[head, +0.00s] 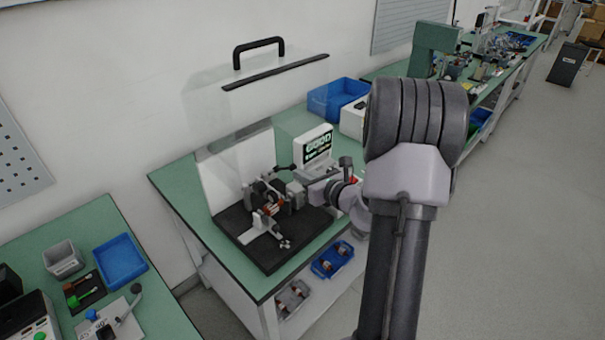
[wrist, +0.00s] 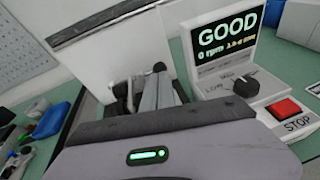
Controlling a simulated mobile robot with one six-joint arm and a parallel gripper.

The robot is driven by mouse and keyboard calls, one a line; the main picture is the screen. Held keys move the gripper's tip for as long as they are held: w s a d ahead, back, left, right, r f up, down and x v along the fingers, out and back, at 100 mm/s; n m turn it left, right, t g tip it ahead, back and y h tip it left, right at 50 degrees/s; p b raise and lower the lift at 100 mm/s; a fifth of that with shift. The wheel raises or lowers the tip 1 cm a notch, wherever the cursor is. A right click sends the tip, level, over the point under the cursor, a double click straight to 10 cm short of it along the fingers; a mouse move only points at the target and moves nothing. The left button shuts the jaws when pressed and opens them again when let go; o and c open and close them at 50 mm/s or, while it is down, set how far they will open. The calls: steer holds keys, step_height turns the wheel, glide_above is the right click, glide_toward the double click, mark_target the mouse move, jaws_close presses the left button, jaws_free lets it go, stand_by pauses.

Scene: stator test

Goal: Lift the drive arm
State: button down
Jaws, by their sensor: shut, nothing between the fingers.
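The test rig stands on a black base (head: 268,252) on the green bench. A copper-coloured stator (head: 272,209) sits among its dark and metal parts. A dark bar with a rounded end (head: 284,168) shows above the stator and may be part of the drive arm; I cannot tell the whole arm apart. My gripper (head: 291,194) is at the rig's right side, close to the mechanism. In the wrist view the fingers (wrist: 157,92) are together and hold nothing. A dark rounded part (wrist: 159,67) shows just beyond them; contact cannot be told.
A display reading GOOD and 0 rpm (wrist: 228,38) stands close on the right, with a knob and red STOP button (wrist: 284,109). A clear cover with a black handle (head: 259,45) is raised above the rig.

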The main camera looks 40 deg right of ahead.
steer(key=shift+w+r+g+p, duration=0.15)
steer(key=shift+r+g+p, duration=0.25)
steer(key=shift+p, duration=0.3)
steer(key=shift+w+r+p, duration=0.25)
steer(key=shift+r+p, duration=0.35)
steer(key=shift+p, duration=0.45)
steer(key=shift+w+a+r+p, duration=0.1)
steer(key=shift+w+r+p, duration=1.1)
steer(key=shift+w+r, duration=0.25)
